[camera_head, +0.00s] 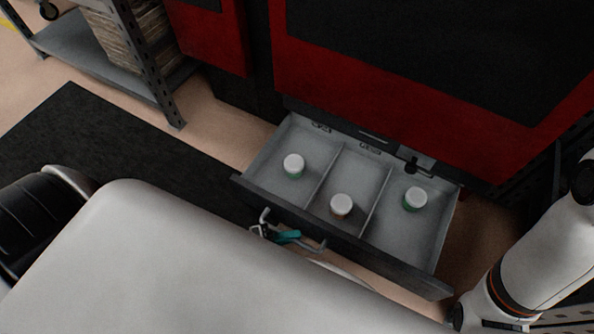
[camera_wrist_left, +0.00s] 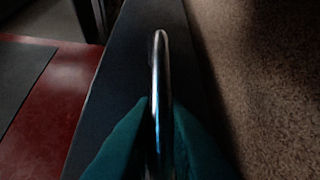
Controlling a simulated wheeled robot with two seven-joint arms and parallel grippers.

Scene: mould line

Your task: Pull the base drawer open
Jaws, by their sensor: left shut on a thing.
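The base drawer (camera_head: 400,245) stands pulled out from the red and black machine, its grey inside showing three compartments. One white-lidded jar stands in each: left (camera_head: 293,165), middle (camera_head: 341,205) and right (camera_head: 415,199). My left gripper (camera_head: 286,237), with teal fingers, is at the drawer's front, partly hidden by my white body. In the left wrist view the teal fingers (camera_wrist_left: 158,135) are shut on the shiny bar handle (camera_wrist_left: 160,70), one on each side. The dark drawer front (camera_wrist_left: 120,80) lies behind the handle. My right gripper does not show.
The red and black machine (camera_head: 400,110) rises behind the drawer. A metal shelf rack (camera_head: 95,65) with a stack of boards (camera_head: 135,40) stands at the upper left. A black mat (camera_head: 85,140) covers the floor at left.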

